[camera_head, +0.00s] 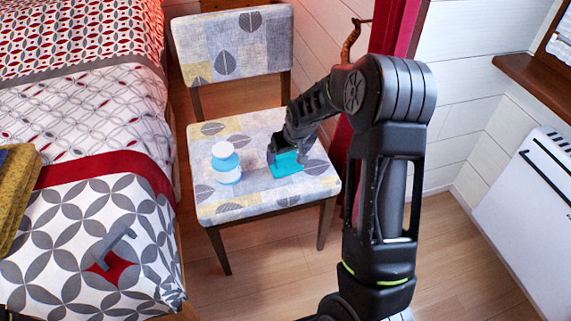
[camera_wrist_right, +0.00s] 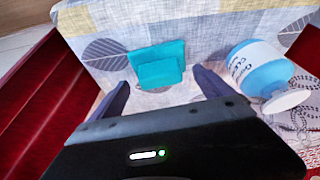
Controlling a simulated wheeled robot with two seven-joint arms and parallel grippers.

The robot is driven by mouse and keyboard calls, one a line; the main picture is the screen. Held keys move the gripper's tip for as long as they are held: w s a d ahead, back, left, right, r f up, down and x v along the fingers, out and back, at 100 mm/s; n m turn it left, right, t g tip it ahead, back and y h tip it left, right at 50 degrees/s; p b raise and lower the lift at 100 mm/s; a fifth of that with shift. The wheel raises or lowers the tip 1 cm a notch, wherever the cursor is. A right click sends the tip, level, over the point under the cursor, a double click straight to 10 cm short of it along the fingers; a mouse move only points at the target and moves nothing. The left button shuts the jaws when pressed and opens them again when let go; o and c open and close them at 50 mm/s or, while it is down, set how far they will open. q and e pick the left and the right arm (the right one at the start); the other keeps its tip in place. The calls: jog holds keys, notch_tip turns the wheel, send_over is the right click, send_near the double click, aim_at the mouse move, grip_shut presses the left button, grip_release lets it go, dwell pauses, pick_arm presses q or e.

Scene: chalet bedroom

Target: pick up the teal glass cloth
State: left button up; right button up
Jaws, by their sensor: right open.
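The teal glass cloth (camera_head: 287,164) lies folded on the seat of the patterned chair, toward its right side. It also shows in the right wrist view (camera_wrist_right: 157,66), flat on the fabric and just beyond the fingers. My right gripper (camera_head: 272,156) is over the seat, above and beside the cloth, and hides part of it in the head view. In the right wrist view the right gripper (camera_wrist_right: 160,88) has its two fingers spread, with the cloth lying between and past their tips. Nothing is held in it. My left gripper is not in view.
A blue and white bottle (camera_head: 226,163) stands on the seat left of the cloth; it also shows at right in the wrist view (camera_wrist_right: 258,70). The chair's backrest (camera_head: 235,43) rises behind. A bed (camera_head: 80,190) is at left, a red curtain (camera_head: 392,28) behind my arm.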

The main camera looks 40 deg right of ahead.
aim_at(287, 157)
jog(key=x, duration=0.3)
jog(key=shift+w+f+b, duration=0.15)
jog(key=shift+f+b, duration=0.2)
jog(key=shift+c, duration=0.3)
jog(key=c, duration=1.4)
